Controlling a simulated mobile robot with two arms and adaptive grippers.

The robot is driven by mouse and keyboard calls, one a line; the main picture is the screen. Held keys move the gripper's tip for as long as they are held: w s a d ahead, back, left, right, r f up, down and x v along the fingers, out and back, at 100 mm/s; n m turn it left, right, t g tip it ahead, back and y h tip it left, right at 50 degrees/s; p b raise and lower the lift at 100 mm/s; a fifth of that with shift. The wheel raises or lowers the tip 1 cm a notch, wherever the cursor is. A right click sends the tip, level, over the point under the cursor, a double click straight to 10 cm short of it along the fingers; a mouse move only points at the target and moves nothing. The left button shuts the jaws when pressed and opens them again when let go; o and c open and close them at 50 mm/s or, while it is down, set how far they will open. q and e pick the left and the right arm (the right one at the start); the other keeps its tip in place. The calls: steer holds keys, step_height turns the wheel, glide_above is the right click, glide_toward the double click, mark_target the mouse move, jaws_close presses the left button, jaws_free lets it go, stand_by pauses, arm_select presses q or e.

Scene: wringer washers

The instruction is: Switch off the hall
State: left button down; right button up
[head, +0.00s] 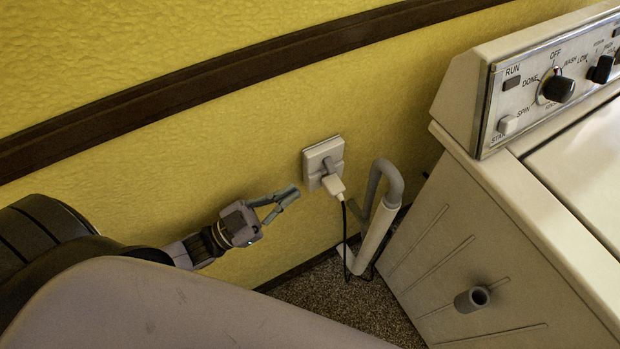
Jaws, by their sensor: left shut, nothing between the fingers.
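A square white wall socket (323,157) is on the yellow wall, with a small grey piece on its face. A white plug (333,185) sits at its lower part and a black cord hangs from it. My left gripper (290,195) is to the left of the socket, a short way from it in the picture, with its fingers shut and empty. I cannot tell if it touches the wall. A washer (480,230) stands at the right; its control panel has an OFF mark above a black dial (558,88). My right gripper is not in view.
A grey hose (385,183) bends up beside the washer and leads into a white tube near the socket. A pipe stub (471,300) sticks out of the washer's side. Dark carpet (335,300) shows between the wall and washer. A dark rail (200,85) crosses the wall above.

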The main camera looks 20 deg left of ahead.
arm_select(q)
steer(key=shift+v, duration=1.7)
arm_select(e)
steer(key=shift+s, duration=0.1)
